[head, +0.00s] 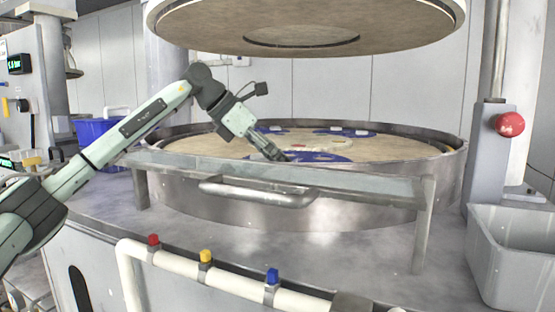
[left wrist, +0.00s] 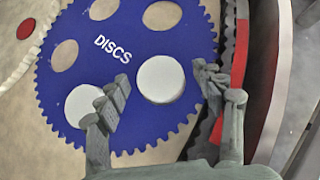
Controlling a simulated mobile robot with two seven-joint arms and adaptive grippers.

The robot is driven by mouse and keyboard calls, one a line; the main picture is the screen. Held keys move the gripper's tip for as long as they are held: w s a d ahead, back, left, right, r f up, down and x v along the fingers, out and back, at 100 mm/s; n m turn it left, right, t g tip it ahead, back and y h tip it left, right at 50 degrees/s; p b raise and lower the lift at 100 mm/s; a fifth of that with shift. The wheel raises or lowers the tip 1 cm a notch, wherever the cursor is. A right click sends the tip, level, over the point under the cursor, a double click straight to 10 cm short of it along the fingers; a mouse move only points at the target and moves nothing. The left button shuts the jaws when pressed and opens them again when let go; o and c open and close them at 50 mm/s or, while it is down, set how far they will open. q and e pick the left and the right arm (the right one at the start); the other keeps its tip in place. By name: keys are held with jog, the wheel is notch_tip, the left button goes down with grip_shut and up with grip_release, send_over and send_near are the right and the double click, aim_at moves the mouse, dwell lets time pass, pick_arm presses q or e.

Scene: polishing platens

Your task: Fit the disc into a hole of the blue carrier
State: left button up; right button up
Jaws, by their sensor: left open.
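The blue carrier (left wrist: 130,122) is a toothed plate marked DISCS; it shows in the head view (head: 318,157) at the near side of the platen. In the left wrist view a white disc (left wrist: 160,79) lies at one hole position; I cannot tell if it sits fully flush. A second white disc (left wrist: 78,101) lies to its left, partly hidden by a finger. Other holes (left wrist: 162,15) show beige platen through them. My left gripper (left wrist: 162,85) is open, its fingertips on either side of the first disc. In the head view my left gripper (head: 274,154) reaches down at the carrier. My right gripper is out of view.
A metal ring wall (head: 330,184) surrounds the beige platen, with a rail and handle (head: 258,193) in front. The upper platen (head: 300,28) hangs above. A grey bin (head: 511,250) stands at right, a blue bin (head: 97,131) at left.

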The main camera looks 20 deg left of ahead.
pick_arm(q)
jog(key=shift+a+r, duration=0.1)
jog(key=shift+r, duration=0.15)
jog(key=v, duration=0.2)
jog(key=shift+s+a+r, duration=0.15)
jog(key=shift+a+r, duration=0.05)
jog(key=v, duration=0.9)
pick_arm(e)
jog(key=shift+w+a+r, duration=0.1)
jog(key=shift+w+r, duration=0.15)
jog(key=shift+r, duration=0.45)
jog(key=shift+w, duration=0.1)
